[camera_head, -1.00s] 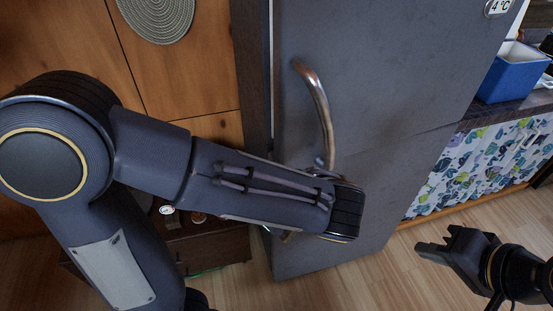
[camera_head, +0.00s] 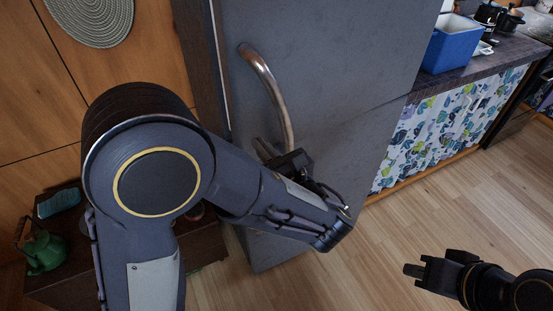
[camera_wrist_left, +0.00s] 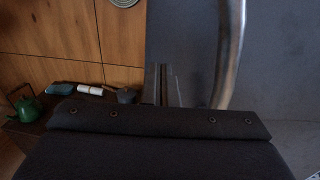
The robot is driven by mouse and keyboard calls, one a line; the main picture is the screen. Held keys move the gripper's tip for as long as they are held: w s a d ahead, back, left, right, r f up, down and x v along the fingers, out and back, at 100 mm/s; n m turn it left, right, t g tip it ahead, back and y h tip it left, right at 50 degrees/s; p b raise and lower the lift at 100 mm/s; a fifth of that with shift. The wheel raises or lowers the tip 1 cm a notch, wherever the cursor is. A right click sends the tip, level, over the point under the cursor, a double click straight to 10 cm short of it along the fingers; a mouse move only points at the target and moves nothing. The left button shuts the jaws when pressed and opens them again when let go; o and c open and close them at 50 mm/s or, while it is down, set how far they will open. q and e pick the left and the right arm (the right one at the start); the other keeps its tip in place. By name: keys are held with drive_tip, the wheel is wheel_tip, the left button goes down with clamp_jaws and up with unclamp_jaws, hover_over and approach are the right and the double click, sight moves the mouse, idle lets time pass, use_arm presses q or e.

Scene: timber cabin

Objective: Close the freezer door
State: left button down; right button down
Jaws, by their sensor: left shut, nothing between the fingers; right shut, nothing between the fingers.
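The tall grey fridge-freezer (camera_head: 335,60) stands in the middle of the head view, with a seam between its upper and lower parts. Its curved metal handle (camera_head: 272,85) is on the left side of the upper front; the handle also shows in the left wrist view (camera_wrist_left: 229,55). Whether a door is slightly ajar is unclear. My left gripper (camera_head: 264,149) is shut and empty beside the handle's lower end. In the left wrist view its fingers (camera_wrist_left: 160,84) point towards the grey front, left of the handle. My right gripper (camera_head: 414,271) is shut and empty over the floor.
A low dark cabinet (camera_head: 60,288) with a green teapot (camera_head: 43,250) stands at the left by the timber wall. A counter with a blue box (camera_head: 450,44) is right of the fridge-freezer. The wooden floor (camera_head: 420,210) in front is clear.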

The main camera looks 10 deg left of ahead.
sight(245, 129)
use_arm(q)
drive_tip(key=x, duration=0.3)
drive_tip(key=shift+w+a+p, duration=0.3)
drive_tip(key=shift+p, duration=0.05)
drive_tip(key=x, duration=0.6)
drive_tip(key=shift+a, duration=0.15)
